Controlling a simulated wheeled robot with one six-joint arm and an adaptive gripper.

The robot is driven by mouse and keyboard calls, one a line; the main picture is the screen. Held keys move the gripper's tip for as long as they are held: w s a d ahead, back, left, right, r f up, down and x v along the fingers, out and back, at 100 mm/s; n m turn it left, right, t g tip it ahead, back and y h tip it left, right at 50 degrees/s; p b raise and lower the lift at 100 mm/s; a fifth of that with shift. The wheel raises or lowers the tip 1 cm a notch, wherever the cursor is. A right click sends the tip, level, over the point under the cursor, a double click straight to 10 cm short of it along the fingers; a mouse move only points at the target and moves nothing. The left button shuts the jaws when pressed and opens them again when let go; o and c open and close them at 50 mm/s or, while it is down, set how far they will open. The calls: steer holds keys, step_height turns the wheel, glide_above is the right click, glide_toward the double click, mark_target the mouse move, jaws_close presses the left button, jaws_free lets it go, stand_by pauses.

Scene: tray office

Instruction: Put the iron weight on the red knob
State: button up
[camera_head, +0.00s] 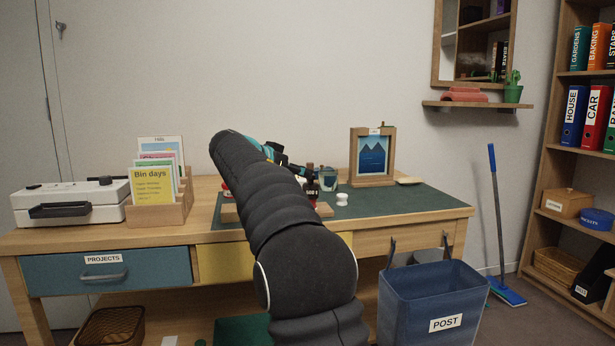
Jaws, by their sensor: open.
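My arm crosses the middle of the desk and hides much of its centre. My gripper (292,166), black with teal parts behind it, shows only partly past the arm, above the desk's back middle. It is open, and I see nothing held in it. A small red patch (226,190) shows just left of my arm on the desk; I cannot tell if it is the red knob. Small dark items (311,184) stand right of the arm, below and beside the gripper; I cannot make out an iron weight among them. A wooden board (229,214) lies partly under the arm's outline.
A glass (328,180), a small white object (342,199) and a picture frame (372,157) stand on the green mat (420,200). A paper holder (160,208) and a white case (70,202) stand left. A blue POST bin (430,300) stands in front. The mat's right side is mostly clear.

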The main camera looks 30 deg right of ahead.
steer(key=v, duration=0.6)
steer(key=shift+a, duration=0.15)
steer(key=shift+s, duration=0.2)
steer(key=s+a+f+n+y, duration=0.4)
steer(key=s+f, duration=0.5)
steer(key=s, duration=0.4)
steer(key=s+a+f+n+y, duration=0.4)
steer(key=s+f, duration=0.4)
steer(key=s, duration=0.6)
steer(key=s+a+f+n+y, duration=0.4)
steer(key=s+f, duration=0.5)
steer(key=s, duration=0.5)
steer(key=shift+a+f+n+t+y, duration=0.3)
steer(key=shift+a+f+n, duration=0.1)
steer(key=shift+a+n, duration=0.5)
steer(key=shift+a, duration=0.1)
